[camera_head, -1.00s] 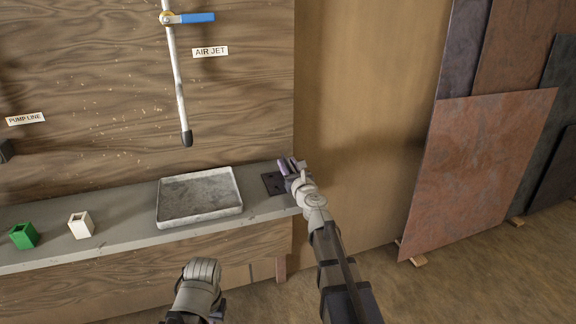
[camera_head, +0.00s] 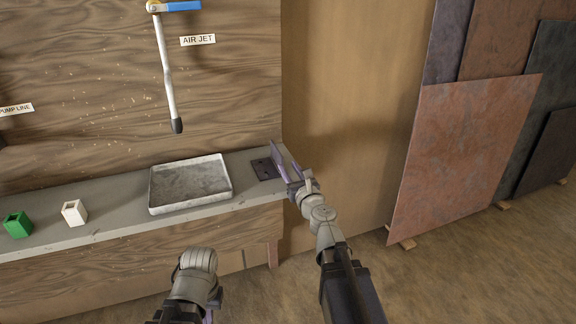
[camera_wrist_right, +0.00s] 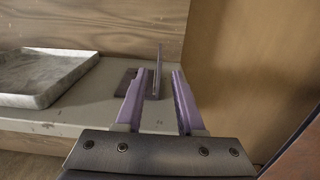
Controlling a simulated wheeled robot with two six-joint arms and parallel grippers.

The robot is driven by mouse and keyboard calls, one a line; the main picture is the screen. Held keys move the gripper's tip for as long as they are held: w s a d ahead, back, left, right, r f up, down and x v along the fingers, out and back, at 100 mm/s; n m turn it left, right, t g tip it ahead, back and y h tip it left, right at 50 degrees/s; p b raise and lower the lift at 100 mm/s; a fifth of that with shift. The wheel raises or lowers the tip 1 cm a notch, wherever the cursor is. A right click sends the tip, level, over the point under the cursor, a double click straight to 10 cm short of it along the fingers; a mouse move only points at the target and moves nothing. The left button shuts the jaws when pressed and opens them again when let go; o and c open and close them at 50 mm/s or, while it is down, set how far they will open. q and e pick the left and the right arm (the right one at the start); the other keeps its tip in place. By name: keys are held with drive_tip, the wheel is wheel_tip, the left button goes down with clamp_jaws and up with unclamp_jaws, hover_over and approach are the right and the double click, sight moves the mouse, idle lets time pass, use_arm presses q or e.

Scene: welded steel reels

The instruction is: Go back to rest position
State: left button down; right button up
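My right gripper (camera_head: 283,156) is over the right end of the grey shelf, by a dark plate (camera_head: 262,169) with holes. In the right wrist view my right gripper (camera_wrist_right: 160,75) is open, its two purple fingers apart. A thin upright purplish-grey piece (camera_wrist_right: 158,70) stands at the dark plate (camera_wrist_right: 127,82) and shows between the fingers, beyond them. I cannot tell how far off it is. My left arm is at the bottom of the head view, away from the shelf; only a purple sliver shows near its end, so its fingers cannot be judged.
The grey shelf (camera_head: 110,224) holds a shallow metal tray (camera_head: 232,185), a white block (camera_head: 74,213) and a green block (camera_head: 18,225). A pipe with a blue-handled valve (camera_head: 182,6) hangs above. Stone-like slabs (camera_head: 465,150) lean at right. Floor in front is clear.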

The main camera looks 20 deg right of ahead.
idle(0.3)
drive_tip(key=shift+a+r, duration=0.15)
drive_tip(key=shift+a, duration=0.15)
drive_tip(key=s+a+n+g+y+p, duration=0.2)
drive_tip(key=s+a+n+g+p, duration=0.15)
drive_tip(key=a+n, duration=0.35)
drive_tip(key=s+a+n+g+y+p, duration=0.25)
drive_tip(key=a+n+p, duration=0.25)
drive_tip(key=a+n, duration=0.25)
drive_tip(key=s+a+n+g+y+p, duration=0.3)
drive_tip(key=a+n+g+p, duration=0.1)
drive_tip(key=a+n, duration=0.35)
drive_tip(key=s+a+f+n+g+h+p, duration=0.1)
drive_tip(key=s+a+n+g+h+p, duration=0.15)
drive_tip(key=s+n+g+p, duration=0.4)
drive_tip(key=s+d+r+n+g+h+p, duration=0.2)
drive_tip(key=s+d+n+h+p, duration=0.2)
drive_tip(key=s+d+n+h, duration=0.3)
drive_tip(key=s+n, duration=0.3)
drive_tip(key=shift+d+n, duration=0.15)
drive_tip(key=shift+n, duration=0.2)
drive_tip(key=shift+s, duration=0.1)
